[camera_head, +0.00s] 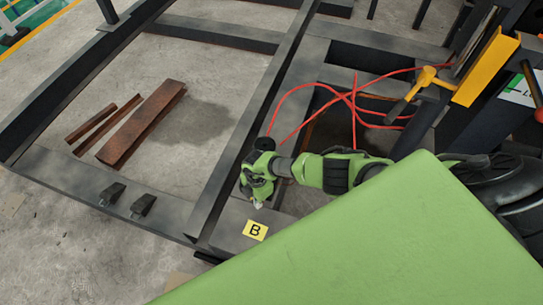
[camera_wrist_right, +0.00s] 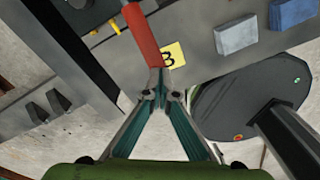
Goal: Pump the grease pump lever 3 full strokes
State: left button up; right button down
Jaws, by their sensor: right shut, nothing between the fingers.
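My right gripper (camera_head: 258,203) is low over the dark steel frame beside the yellow label B (camera_head: 255,230). In the right wrist view its two fingers (camera_wrist_right: 162,92) meet at the tips and hold nothing. A red bar-shaped handle (camera_wrist_right: 143,36) lies just beyond the fingertips, its lower end close to them; I cannot tell whether they touch. It may be the pump lever. The grease pump's body cannot be made out for sure, and no red handle shows beside the gripper in the head view. My left gripper is in neither view.
Red cables (camera_head: 310,92) loop over the frame near my right arm. A yellow tool with a dark handle (camera_head: 425,80) is at upper right. Rusty steel bars (camera_head: 145,125) lie on the floor.

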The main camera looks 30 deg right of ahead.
jog(key=shift+f, duration=0.15)
jog(key=w+d+r+p, duration=0.2)
jog(key=r+p, duration=0.1)
jog(key=r, duration=0.2)
jog(key=w+d+r+p, duration=0.3)
jog(key=r+p, duration=0.1)
jog(key=r, duration=0.2)
jog(key=shift+d+r, duration=0.3)
jog(key=shift+d, duration=0.05)
dwell(0.6)
